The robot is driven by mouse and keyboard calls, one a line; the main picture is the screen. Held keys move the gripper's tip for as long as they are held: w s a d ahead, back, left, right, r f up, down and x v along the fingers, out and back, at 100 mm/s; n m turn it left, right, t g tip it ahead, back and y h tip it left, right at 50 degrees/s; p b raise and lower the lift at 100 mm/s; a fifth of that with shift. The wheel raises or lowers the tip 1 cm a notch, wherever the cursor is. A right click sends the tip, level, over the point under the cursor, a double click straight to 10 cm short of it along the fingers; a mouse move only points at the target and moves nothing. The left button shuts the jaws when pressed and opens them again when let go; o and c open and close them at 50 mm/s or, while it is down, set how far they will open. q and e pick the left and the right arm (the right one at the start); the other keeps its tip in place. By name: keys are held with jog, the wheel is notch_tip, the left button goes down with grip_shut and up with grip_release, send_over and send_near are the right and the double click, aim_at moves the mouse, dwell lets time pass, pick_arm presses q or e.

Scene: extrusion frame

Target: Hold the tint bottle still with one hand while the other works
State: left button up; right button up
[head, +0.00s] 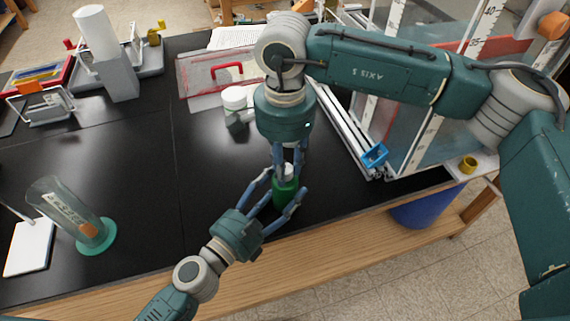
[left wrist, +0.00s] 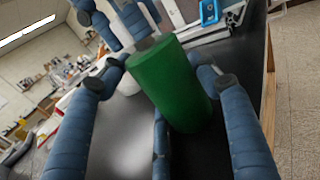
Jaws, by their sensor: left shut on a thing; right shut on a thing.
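The tint bottle (head: 285,193) is a green bottle with a white top (head: 287,171), near the front edge of the black bench. My left gripper (head: 277,200) is shut around its green body from the front left. In the left wrist view the green body (left wrist: 172,85) sits between the blue fingers and appears tilted with the camera. My right gripper (head: 288,162) comes down from above and is shut on the bottle's white top. Its fingertips also show at the upper left in the left wrist view (left wrist: 135,25). The fingers partly hide the top.
A white jar (head: 235,98) stands behind on the black bench (head: 150,190). A clear cylinder on a green base (head: 95,237) stands at left. An aluminium rail with a blue clamp (head: 374,155) lies to the right. The bench between cylinder and bottle is clear.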

aim_at(286, 168)
jog(key=o, duration=1.2)
jog(key=shift+c, duration=0.2)
notch_tip(286, 168, up, 12)
pick_arm(q)
jog(key=o, duration=1.3)
jog(key=shift+s, duration=0.1)
